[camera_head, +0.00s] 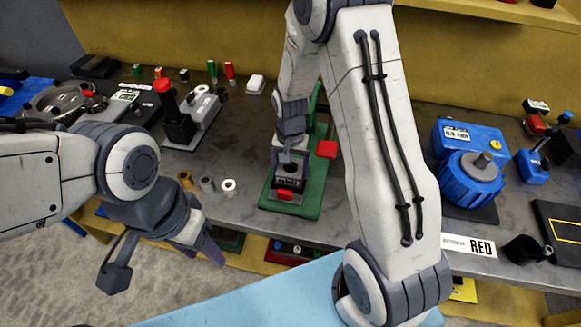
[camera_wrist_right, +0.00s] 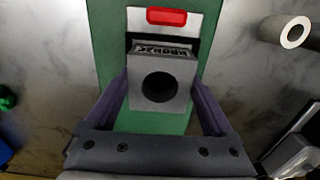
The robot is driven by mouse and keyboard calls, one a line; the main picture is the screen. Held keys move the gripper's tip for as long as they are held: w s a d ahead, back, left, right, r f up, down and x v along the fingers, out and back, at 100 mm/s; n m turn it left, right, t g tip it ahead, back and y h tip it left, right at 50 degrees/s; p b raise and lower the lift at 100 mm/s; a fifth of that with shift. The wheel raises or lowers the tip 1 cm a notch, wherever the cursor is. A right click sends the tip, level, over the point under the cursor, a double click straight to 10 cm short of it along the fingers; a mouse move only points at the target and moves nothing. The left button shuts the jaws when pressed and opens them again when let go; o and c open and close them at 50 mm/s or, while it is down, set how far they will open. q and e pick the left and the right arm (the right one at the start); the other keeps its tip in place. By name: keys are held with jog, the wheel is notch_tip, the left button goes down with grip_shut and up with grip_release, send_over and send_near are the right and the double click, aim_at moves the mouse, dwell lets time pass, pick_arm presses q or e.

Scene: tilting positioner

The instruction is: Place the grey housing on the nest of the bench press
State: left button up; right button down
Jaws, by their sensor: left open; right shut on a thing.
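The grey housing (camera_wrist_right: 160,82), a block with a round dark hole, sits between the fingers of my right gripper (camera_wrist_right: 159,100), which is shut on it. In the head view my right gripper (camera_head: 289,168) points down over the green bench press (camera_head: 312,194). The press also shows in the wrist view as a green base (camera_wrist_right: 106,45). The housing is over or on the pale nest area (camera_wrist_right: 196,22); I cannot tell whether it touches. A red piece (camera_wrist_right: 165,16) lies beyond the housing's labelled edge. My left gripper (camera_head: 165,266) is open and empty, in front of the bench.
Small rings (camera_head: 229,185) stand left of the press. A black fixture with a red knob (camera_head: 163,87) is further left. My right arm hides part of the bench.

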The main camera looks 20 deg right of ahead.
aim_at(290, 172)
jog(key=shift+f, duration=0.1)
grip_release()
jog(key=shift+r, duration=0.3)
notch_tip(290, 172, up, 11)
jog(key=b, duration=0.2)
jog(key=s+a+r+n, duration=0.5)
jog(key=s+a+n, duration=0.2)
jog(key=s+a, duration=0.4)
jog(key=s+a+n+y, duration=0.1)
jog(key=s+a+n, duration=0.2)
jog(key=s+n, duration=0.4)
jog(key=s, duration=0.5)
jog(key=shift+s+f, duration=0.15)
jog(key=shift+s, duration=0.25)
